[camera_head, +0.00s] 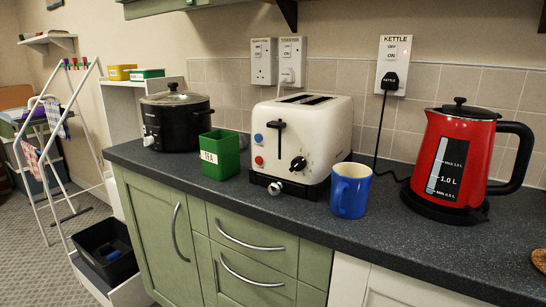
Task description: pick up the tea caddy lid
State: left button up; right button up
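The green tea caddy (220,154) stands upright on the dark worktop, with a white TEA label on its front. Its top looks open, and I see no lid on it. I cannot make out a separate caddy lid anywhere in the head view. Neither my left nor my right gripper is in view.
A black slow cooker (176,117) stands left of the caddy. A white toaster (310,140), blue mug (350,190) and red kettle (458,160) stand to its right. The front strip of the worktop (300,218) is clear. A brown object (539,260) lies at the right edge.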

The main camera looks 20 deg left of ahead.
aim_at(220, 149)
jog(key=j, duration=0.7)
jog(key=i+j, duration=0.1)
jog(key=j, duration=1.3)
jog(key=i+l+z, duration=0.15)
jog(key=i+l, duration=0.45)
